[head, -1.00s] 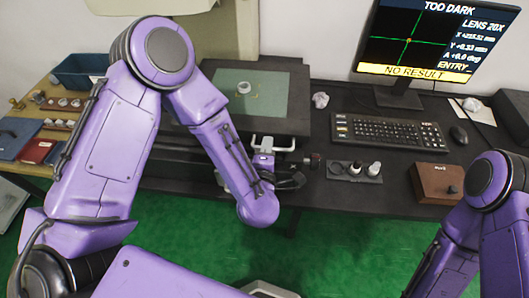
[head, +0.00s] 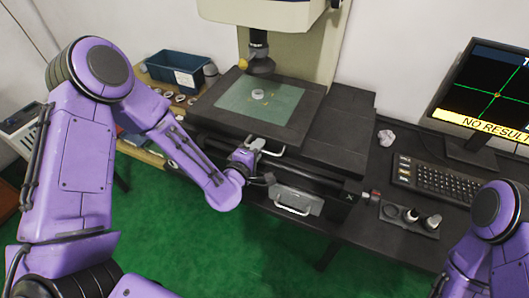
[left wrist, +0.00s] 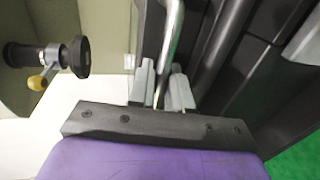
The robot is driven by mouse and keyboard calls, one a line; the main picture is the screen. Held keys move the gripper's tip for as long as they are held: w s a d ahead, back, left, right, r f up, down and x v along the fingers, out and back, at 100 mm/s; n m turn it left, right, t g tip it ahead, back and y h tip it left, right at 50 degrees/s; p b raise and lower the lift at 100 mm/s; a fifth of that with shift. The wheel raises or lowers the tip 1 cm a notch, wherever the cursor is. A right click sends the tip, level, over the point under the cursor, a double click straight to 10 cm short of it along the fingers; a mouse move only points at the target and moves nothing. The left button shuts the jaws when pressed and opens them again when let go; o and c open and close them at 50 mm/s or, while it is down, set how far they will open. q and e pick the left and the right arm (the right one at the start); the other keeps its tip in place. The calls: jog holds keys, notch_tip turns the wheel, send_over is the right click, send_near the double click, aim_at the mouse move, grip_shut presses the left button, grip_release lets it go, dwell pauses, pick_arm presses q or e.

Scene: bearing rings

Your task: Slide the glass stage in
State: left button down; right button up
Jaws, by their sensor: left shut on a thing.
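The glass stage (head: 235,100) is a green-tinted pane in a dark frame, under the microscope-like column in the head view. A small pale ring (head: 258,95) lies on the glass. My left gripper (head: 256,148) is at the stage's front edge, shut on the metal handle (head: 272,152). In the left wrist view the grey fingers (left wrist: 162,88) close around the metal bar of the handle (left wrist: 173,35). The fingertips are partly hidden in the head view. My right arm shows at the lower right, but its gripper is out of frame.
A silver lower handle (head: 292,209) is on the front below the stage. The column's lens (head: 259,55) hangs above the stage's back. A blue bin (head: 178,72) stands behind left; the keyboard (head: 445,182) and monitor (head: 497,85) are right. The green floor in front is clear.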

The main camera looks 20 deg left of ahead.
pick_arm(q)
jog(key=shift+a, duration=0.35)
jog(key=c, duration=1.3)
grip_release()
jog(key=shift+o, duration=0.2)
jog(key=shift+a, duration=0.15)
jog(key=p+v, duration=0.3)
jog(key=v, duration=0.7)
jog(key=shift+s, duration=0.2)
